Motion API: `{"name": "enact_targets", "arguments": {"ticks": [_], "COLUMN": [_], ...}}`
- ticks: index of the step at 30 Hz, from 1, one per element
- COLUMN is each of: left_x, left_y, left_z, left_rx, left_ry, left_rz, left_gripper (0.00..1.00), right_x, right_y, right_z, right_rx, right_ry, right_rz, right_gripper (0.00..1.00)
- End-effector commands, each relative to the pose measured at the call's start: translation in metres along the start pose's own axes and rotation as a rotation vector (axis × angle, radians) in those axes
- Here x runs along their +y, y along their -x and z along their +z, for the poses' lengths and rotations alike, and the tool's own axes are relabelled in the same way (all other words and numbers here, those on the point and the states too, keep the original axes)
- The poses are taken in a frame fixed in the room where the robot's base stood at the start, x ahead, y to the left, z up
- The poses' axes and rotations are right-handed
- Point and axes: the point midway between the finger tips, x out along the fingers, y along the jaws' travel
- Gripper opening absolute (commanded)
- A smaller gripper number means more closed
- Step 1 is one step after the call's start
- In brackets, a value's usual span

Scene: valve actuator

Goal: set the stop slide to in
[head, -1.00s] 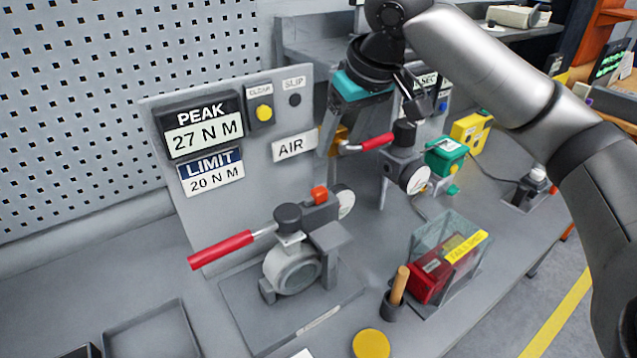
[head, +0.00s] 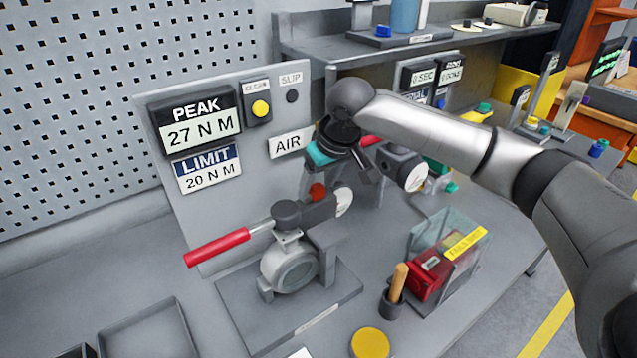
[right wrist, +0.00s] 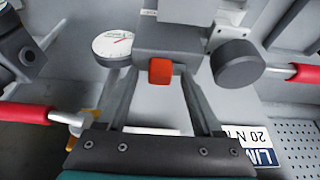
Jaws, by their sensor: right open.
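The orange-red block (head: 318,191), which looks like the stop slide's tab, sits on top of the near valve actuator, beside its round gauge (head: 343,200). In the right wrist view the orange-red block (right wrist: 160,71) lies between my right gripper's fingertips, with visible gaps on both sides. My right gripper (head: 314,180) is open, pointing down at the block from above; I cannot tell whether a finger touches the housing. The near valve (head: 290,268) has a red-handled lever (head: 217,246) reaching left. No in or out marking is legible. My left gripper is not in view.
A panel behind shows PEAK 27 N M (head: 200,135) and LIMIT 20 N M (head: 209,172). A second gauge (head: 415,175) stands behind my gripper. A clear box with red contents (head: 447,255), a wooden-handled tool (head: 398,283) and a yellow disc (head: 370,343) are at right front.

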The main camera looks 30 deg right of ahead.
Motion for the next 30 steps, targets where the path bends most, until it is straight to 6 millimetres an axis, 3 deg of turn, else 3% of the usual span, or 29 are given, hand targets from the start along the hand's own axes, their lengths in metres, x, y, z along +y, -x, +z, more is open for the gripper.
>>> {"name": "enact_targets", "arguments": {"ticks": [6, 24, 30], "left_x": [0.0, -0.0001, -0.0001], "left_y": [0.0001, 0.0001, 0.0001], "left_z": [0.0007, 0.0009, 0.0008], "left_rx": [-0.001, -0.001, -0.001], "left_ry": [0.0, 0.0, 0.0], "left_rz": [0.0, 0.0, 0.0], "left_gripper": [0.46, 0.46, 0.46], "right_x": [0.0, 0.0003, 0.0004], "right_y": [-0.0004, 0.0002, 0.0003], "right_z": [0.0001, 0.0, -0.0001], "right_rx": [0.0, 0.0, 0.0], "right_ry": [0.0, -0.001, -0.001], "right_rz": [0.0, 0.001, 0.001], "right_gripper": [0.68, 0.0, 0.0]}}
